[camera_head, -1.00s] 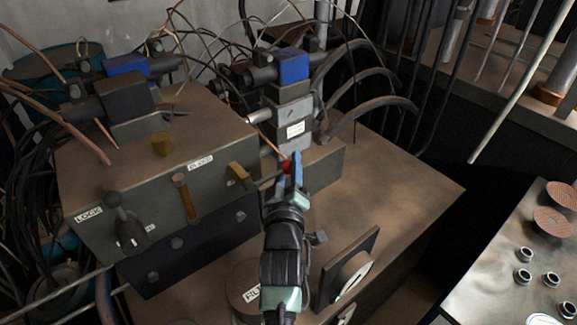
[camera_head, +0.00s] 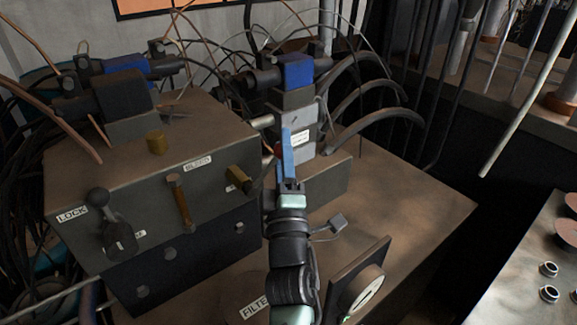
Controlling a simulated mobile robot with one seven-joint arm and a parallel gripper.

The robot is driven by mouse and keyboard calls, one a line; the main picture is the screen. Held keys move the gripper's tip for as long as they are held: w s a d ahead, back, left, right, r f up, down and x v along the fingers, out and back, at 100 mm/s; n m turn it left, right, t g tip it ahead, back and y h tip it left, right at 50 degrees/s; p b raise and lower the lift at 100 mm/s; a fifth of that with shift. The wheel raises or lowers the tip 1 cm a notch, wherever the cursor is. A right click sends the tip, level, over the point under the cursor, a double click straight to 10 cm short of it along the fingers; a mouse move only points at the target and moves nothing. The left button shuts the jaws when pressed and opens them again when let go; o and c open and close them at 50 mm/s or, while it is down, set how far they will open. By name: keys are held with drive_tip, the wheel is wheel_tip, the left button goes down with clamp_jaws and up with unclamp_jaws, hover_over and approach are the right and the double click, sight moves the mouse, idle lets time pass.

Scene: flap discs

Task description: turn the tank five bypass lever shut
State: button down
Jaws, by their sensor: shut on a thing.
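A brass valve fitting (camera_head: 239,179) sits at the right end of the dark block's front face, with a partly hidden label I cannot read. A red lever knob (camera_head: 278,150) shows at the left edge of my blue fingertips. My gripper (camera_head: 287,154) is shut on this red-knobbed lever, pointing up and away in front of the grey valve body. The lever's shaft between fitting and knob is mostly hidden, so its exact angle cannot be told. No "tank five" marking is readable.
The block (camera_head: 130,180) also carries a brass handle (camera_head: 181,205) below a BLEED label and a black ball-ended lever (camera_head: 108,215) by a LOCK label. A gauge on a plate (camera_head: 360,285) stands close right of my arm. Hoses and wires crowd behind; the tabletop at right is clear.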

drive_tip(key=n+y+b, duration=0.1)
drive_tip(key=n, duration=0.1)
drive_tip(key=s+a+r+n+y+b, duration=0.1)
drive_tip(key=n+y, duration=0.1)
drive_tip(key=a+n+t+y+b, duration=0.1)
drive_tip(key=n+y+b, duration=0.1)
drive_tip(key=n, duration=0.1)
drive_tip(key=shift+s+a+r, duration=0.1)
drive_tip(key=shift+s+r, duration=0.25)
drive_tip(key=shift+r, duration=0.05)
drive_tip(key=shift+s+a+r+n+g+y+b, duration=0.3)
drive_tip(key=shift+a+n+y+b, duration=0.25)
drive_tip(key=shift+n+y, duration=0.7)
drive_tip(key=shift+s+a+r+n+g+y+b, duration=0.15)
drive_tip(key=shift+s+a+n+y+b, duration=0.15)
drive_tip(key=shift+n+y+b, duration=0.65)
drive_tip(key=shift+s+a+r+n+g+y+b, duration=0.4)
drive_tip(key=shift+n+y, duration=0.8)
drive_tip(key=shift+n, duration=0.7)
drive_tip(key=shift+w+a+f, duration=0.1)
drive_tip(key=shift+f, duration=0.05)
drive_tip(key=c, duration=0.5)
unclamp_jaws()
drive_tip(key=b+v, duration=0.1)
drive_tip(key=v, duration=1.1)
